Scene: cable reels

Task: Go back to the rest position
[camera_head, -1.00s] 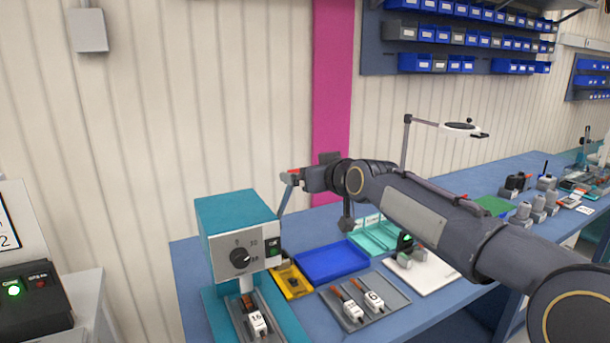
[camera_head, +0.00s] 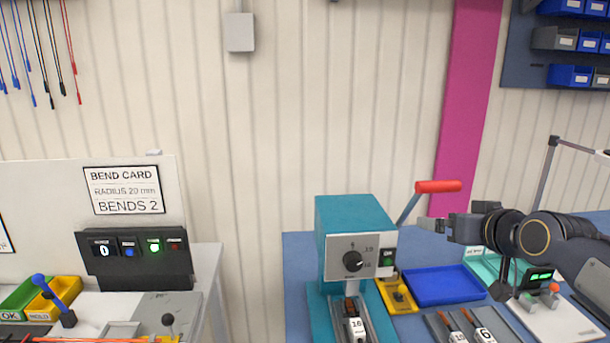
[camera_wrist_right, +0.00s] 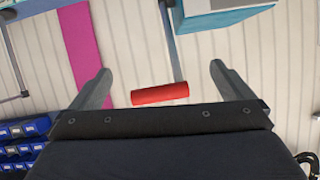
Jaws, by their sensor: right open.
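My right gripper (camera_head: 428,224) comes in from the right in the head view. It is open and empty, just below and beside the red lever handle (camera_head: 438,186) of the teal press (camera_head: 352,215). In the right wrist view the same red handle (camera_wrist_right: 160,94) shows between the two spread fingers (camera_wrist_right: 158,82), with a gap on both sides. The lever is raised and leans to the right. My left gripper is not in view.
A blue tray (camera_head: 445,286), a yellow bin (camera_head: 397,295) and a grey tray with labelled parts (camera_head: 484,335) lie on the blue bench. A lamp arm (camera_head: 545,180) stands at right. A bend-card station (camera_head: 135,258) stands at left.

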